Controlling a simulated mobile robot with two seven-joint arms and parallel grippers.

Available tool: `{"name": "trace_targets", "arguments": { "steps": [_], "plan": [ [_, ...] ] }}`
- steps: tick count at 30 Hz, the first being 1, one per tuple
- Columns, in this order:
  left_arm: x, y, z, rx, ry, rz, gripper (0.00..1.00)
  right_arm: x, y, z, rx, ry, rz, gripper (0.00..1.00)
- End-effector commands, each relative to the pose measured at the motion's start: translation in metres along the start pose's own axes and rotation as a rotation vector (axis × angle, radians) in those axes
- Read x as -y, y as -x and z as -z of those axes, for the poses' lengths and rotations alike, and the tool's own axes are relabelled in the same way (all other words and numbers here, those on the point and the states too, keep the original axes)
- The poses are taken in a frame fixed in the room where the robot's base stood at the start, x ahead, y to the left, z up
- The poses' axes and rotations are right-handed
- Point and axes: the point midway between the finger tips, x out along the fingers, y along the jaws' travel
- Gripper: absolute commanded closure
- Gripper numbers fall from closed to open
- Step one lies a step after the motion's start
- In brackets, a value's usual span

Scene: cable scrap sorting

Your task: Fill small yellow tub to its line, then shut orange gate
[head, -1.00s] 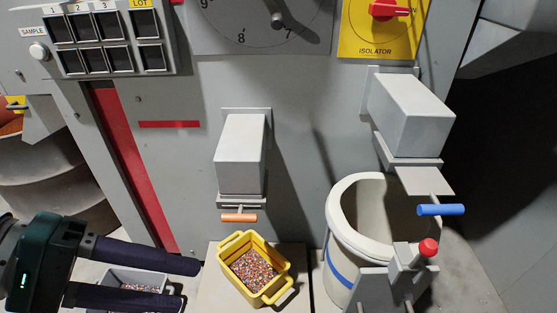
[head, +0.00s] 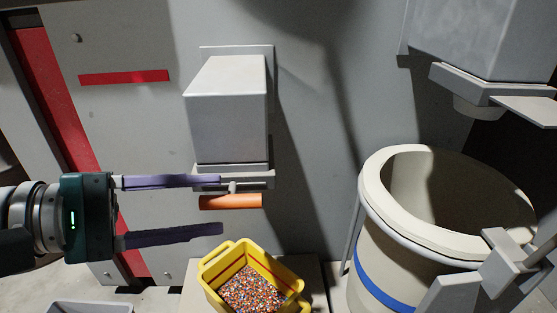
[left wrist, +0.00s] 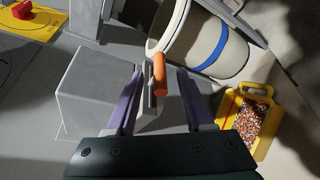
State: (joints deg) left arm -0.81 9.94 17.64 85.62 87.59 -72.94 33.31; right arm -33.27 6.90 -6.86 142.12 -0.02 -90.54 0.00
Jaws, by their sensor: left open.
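The orange gate handle (head: 230,202) sits on a short stem under the grey chute box (head: 226,110). The gate's slide looks pushed in close under the box. My left gripper (head: 220,205) is open, its purple fingers above and below the handle in the head view. In the left wrist view the handle (left wrist: 160,76) shows between the fingertips (left wrist: 162,70); I cannot tell whether they touch it. The small yellow tub (head: 284,265) stands below and holds multicoloured granules (head: 252,290). Its red line shows on the inner wall above the granules. No falling stream shows. My right gripper is out of view.
A large cream bucket (head: 372,240) with a blue band stands at the right, under another grey box (head: 478,40) with a plate sticking out. A grey tray (head: 90,307) shows at the bottom left. A red isolator knob (left wrist: 22,10) shows in the wrist view.

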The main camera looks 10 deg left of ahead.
Motion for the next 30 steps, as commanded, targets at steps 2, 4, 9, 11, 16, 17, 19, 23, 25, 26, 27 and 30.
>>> {"name": "trace_targets", "arguments": {
  "steps": [2, 4, 9, 11, 16, 17, 19, 23, 25, 26, 27, 30],
  "plan": [
    [0.002, -0.016, 0.001, 0.003, -0.002, -0.002, 0.47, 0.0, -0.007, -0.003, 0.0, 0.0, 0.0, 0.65],
    [0.002, -0.026, 0.001, 0.001, 0.0, -0.001, 0.47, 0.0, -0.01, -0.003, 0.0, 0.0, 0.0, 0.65],
    [0.001, -0.041, 0.001, 0.0, 0.0, 0.0, 0.47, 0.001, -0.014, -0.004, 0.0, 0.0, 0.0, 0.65],
    [0.001, -0.043, 0.0, -0.001, 0.0, 0.001, 0.47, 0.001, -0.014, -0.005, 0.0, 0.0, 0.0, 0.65],
    [0.001, -0.043, 0.0, -0.001, 0.0, 0.002, 0.47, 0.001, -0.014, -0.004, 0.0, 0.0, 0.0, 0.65],
    [0.001, -0.043, 0.0, -0.001, -0.001, 0.002, 0.47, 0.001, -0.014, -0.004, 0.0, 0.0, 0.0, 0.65],
    [0.001, -0.043, 0.0, -0.001, 0.0, 0.002, 0.51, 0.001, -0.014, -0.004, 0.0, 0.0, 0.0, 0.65],
    [0.001, -0.043, 0.0, -0.001, 0.0, 0.002, 0.65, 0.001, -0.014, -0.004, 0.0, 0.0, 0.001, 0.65],
    [0.001, -0.043, 0.0, -0.001, 0.0, 0.002, 0.73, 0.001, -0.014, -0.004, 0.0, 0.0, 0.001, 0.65],
    [0.001, -0.043, 0.0, -0.001, 0.0, 0.002, 0.77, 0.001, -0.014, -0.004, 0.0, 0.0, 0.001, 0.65],
    [0.001, -0.043, 0.0, -0.001, 0.0, 0.002, 0.81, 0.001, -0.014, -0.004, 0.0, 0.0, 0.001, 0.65],
    [0.001, -0.043, 0.0, -0.001, 0.0, 0.003, 0.92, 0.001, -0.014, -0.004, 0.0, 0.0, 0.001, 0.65]
  ]
}}
